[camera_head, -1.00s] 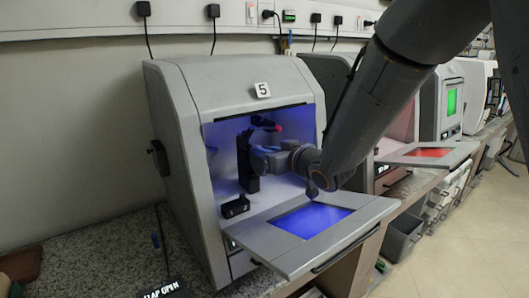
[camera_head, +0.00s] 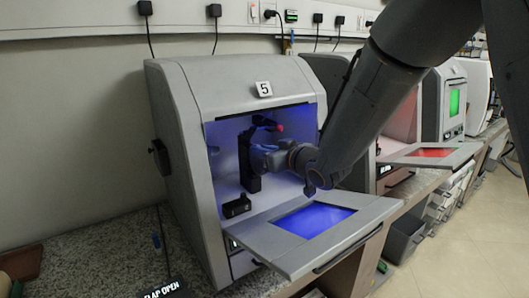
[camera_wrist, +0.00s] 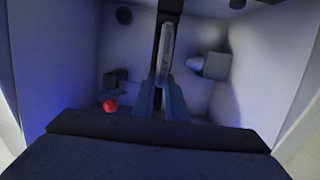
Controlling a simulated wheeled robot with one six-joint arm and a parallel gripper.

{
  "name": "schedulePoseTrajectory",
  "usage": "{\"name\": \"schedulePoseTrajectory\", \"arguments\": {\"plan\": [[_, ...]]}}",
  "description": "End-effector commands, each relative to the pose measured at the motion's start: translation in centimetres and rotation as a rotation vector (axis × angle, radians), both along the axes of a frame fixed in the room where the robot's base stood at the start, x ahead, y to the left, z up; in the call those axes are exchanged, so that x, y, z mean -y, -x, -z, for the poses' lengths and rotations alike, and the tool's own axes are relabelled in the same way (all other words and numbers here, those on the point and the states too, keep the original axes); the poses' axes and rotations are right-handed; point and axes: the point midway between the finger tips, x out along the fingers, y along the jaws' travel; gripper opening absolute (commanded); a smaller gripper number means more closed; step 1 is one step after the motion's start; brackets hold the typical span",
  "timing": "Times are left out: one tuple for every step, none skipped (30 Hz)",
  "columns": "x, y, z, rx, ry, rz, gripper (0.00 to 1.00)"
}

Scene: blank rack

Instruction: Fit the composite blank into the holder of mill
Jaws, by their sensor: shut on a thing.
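The mill numbered 5 (camera_head: 175,90) stands open, lit blue inside. Its dark upright holder (camera_head: 246,150) rises inside, with a dark arm and a red knob (camera_head: 280,128) at the top. My gripper (camera_head: 257,158) is inside the mill at the holder. In the wrist view my gripper (camera_wrist: 163,90) is shut on a thin grey disc, the composite blank (camera_wrist: 167,48), seen nearly edge-on. A dark upright bar (camera_wrist: 168,8) shows behind the blank. I cannot tell whether the blank touches the holder or sits in it. The blank is not clear in the head view.
The mill's lowered flap (camera_head: 345,240) with a blue panel juts out below my arm. A small black block (camera_head: 236,207) sits on the mill floor. In the wrist view a red ball (camera_wrist: 110,105) and a grey block (camera_wrist: 215,66) lie either side of the blank.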

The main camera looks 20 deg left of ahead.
Motion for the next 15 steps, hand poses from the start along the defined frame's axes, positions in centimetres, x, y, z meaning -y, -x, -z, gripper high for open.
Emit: {"name": "schedulePoseTrajectory", "arguments": {"plan": [[-0.12, -0.09, 0.01, 0.001, -0.001, 0.0, 0.0], [-0.17, -0.13, 0.04, 0.001, -0.001, 0.0, 0.0], [-0.24, -0.18, 0.08, 0.001, -0.001, 0.0, 0.0], [-0.28, -0.22, 0.1, 0.001, -0.001, 0.0, 0.0], [-0.33, -0.26, 0.13, 0.001, -0.001, 0.0, 0.0], [-0.4, -0.31, 0.16, 0.0, 0.0, 0.0, 0.0], [-0.45, -0.34, 0.18, 0.0, 0.0, 0.0, 0.0], [-0.5, -0.39, 0.2, 0.0, 0.0, 0.0, 0.0], [-0.56, -0.44, 0.23, 0.0, 0.0, 0.0, 0.0], [-0.61, -0.48, 0.24, 0.001, -0.001, 0.0, 0.0], [-0.66, -0.52, 0.26, 0.001, -0.001, 0.0, 0.0], [-0.72, -0.59, 0.28, 0.001, -0.001, 0.0, 0.0], [-0.78, -0.64, 0.29, 0.001, -0.001, 0.0, 0.0], [-0.83, -0.68, 0.3, 0.001, -0.001, 0.0, 0.0], [-0.89, -0.74, 0.32, 0.001, -0.001, 0.0, 0.0]]}}
